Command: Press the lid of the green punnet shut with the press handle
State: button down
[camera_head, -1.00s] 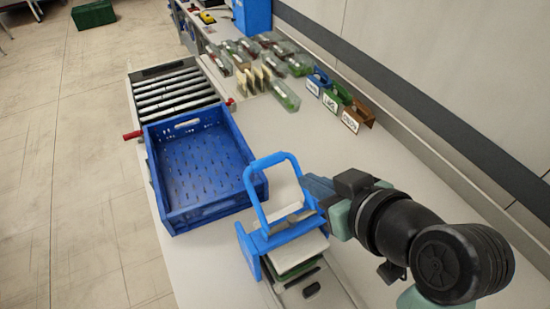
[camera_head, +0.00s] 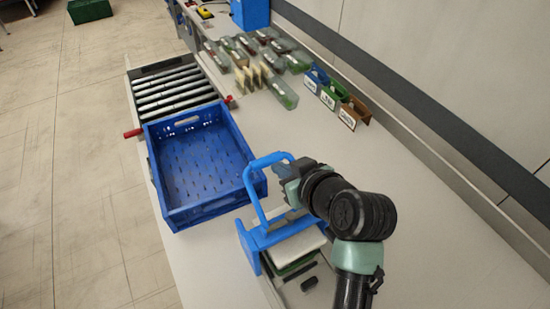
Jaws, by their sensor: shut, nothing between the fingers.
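The blue press (camera_head: 252,245) stands at the near end of the bench. Its blue press handle (camera_head: 252,192) is a loop that stands up above the frame. A pale flat plate (camera_head: 300,243) lies in the press, and a green edge (camera_head: 297,267), likely the green punnet, shows below it. The lid itself cannot be made out. My gripper (camera_head: 286,178) is at the right of the handle's top bar, shut and empty. The fingertips are partly hidden, and I cannot tell whether they touch the handle.
An empty blue crate (camera_head: 200,165) stands left of the press, before the rollers (camera_head: 175,92). Several clear punnets (camera_head: 283,93) stand at the back. Blue, green and brown labelled holders (camera_head: 335,95) stand by the wall (camera_head: 440,90). The bench middle is clear.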

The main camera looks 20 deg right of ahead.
aim_at(269, 162)
jog(key=shift+p+x, duration=0.5)
jog(key=shift+x, duration=1.2)
jog(key=shift+w, duration=0.15)
